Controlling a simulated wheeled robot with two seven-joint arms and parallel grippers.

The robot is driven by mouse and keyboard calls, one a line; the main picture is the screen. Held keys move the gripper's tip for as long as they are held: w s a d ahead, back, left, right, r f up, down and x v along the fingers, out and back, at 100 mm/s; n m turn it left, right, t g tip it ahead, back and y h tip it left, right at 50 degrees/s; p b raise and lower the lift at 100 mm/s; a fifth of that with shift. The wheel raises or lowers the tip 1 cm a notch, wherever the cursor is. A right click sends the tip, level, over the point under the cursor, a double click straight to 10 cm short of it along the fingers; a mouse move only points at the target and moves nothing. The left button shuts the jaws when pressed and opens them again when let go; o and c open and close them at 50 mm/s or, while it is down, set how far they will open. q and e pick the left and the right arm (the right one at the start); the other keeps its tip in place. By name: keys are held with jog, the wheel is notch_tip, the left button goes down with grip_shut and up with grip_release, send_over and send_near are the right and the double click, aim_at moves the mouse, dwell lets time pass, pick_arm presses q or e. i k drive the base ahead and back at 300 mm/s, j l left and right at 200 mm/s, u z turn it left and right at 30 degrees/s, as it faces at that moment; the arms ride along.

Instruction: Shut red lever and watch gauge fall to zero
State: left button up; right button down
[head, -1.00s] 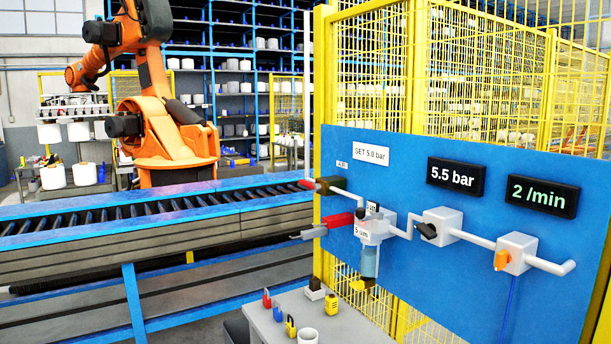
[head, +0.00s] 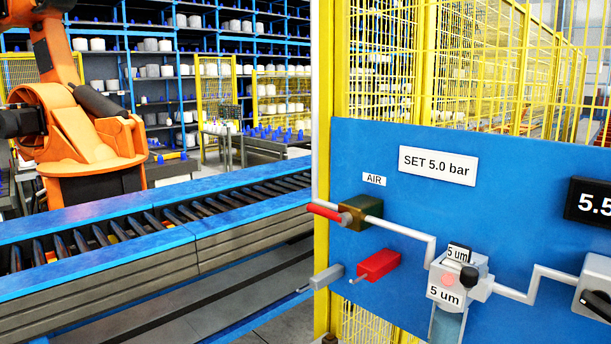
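The red lever (head: 325,211) sits on a brass-coloured valve block (head: 360,213) at the left of the blue panel, under the AIR label (head: 374,180). It points left, roughly in line with the white pipe (head: 402,229) leaving the valve. The black gauge display (head: 592,203) is cut by the right edge; only "5.5" shows. A clear-bowled filter unit (head: 455,290) marked "5 um" hangs on the pipe to the right of the valve. Neither of my grippers is in view.
A red block (head: 378,265) and a grey block (head: 327,277), each with a thin metal rod, sit below the valve. A label (head: 438,166) reads SET 5.0 bar. A roller conveyor (head: 190,225) and an orange robot arm (head: 80,130) stand left. Yellow mesh fencing (head: 450,70) rises behind.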

aim_at(344, 219)
jog(key=i+j+z, duration=0.1)
jog(key=i+j, duration=0.2)
jog(key=i+j+z, duration=0.1)
jog(key=i+j, duration=0.15)
jog(key=j, duration=0.2)
jog(key=i+j+z, duration=0.1)
jog(key=i+j, duration=0.45)
jog(key=j, duration=0.25)
jog(key=i+j+z, duration=0.15)
jog(key=j, duration=0.3)
jog(key=i, duration=0.1)
